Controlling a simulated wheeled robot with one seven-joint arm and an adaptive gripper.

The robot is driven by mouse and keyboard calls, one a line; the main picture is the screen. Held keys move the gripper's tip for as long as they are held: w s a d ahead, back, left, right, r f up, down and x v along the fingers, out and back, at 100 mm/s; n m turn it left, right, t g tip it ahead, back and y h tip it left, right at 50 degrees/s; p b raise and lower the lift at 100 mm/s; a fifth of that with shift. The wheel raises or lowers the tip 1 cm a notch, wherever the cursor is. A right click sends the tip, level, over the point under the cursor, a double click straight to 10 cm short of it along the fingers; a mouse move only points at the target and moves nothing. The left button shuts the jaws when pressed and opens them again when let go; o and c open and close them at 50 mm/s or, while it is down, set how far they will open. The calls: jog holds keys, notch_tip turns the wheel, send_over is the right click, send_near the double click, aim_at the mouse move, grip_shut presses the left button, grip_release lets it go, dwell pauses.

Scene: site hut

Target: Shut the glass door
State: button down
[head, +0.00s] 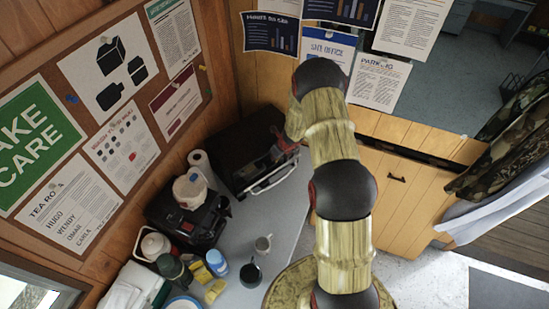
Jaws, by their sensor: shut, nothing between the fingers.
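A black box-shaped oven (231,147) stands on the grey counter against the wooden wall, left of my arm. Its door has a pale bar handle (272,180) along its near edge. The glass is dark, and how far the door stands open cannot be told from this angle. My gripper (284,151) is shut and empty at the oven's right front, above the handle. It is small and partly hidden by my own arm, so contact with the door cannot be made out.
A wooden cabinet (385,190) stands right of my arm.

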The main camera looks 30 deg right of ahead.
jog(key=a+v, duration=0.1)
jog(key=v, duration=1.1)
jog(key=s+d+f+m+t+h+b, duration=0.15)
jog(key=s+d+f+b, duration=0.4)
jog(key=b, duration=1.35)
jog(key=s+a+f+n+t+y+b, duration=0.1)
jog(key=s+a+f+t+y+b, duration=0.1)
jog(key=s+a+f+b, duration=0.4)
jog(key=w+a+f+b, duration=0.1)
jog(key=w+f+b, duration=0.3)
jog(key=w+b, duration=0.2)
jog(key=shift+w+a, duration=0.25)
jog(key=shift+w, duration=0.75)
jog(key=shift+n, duration=0.25)
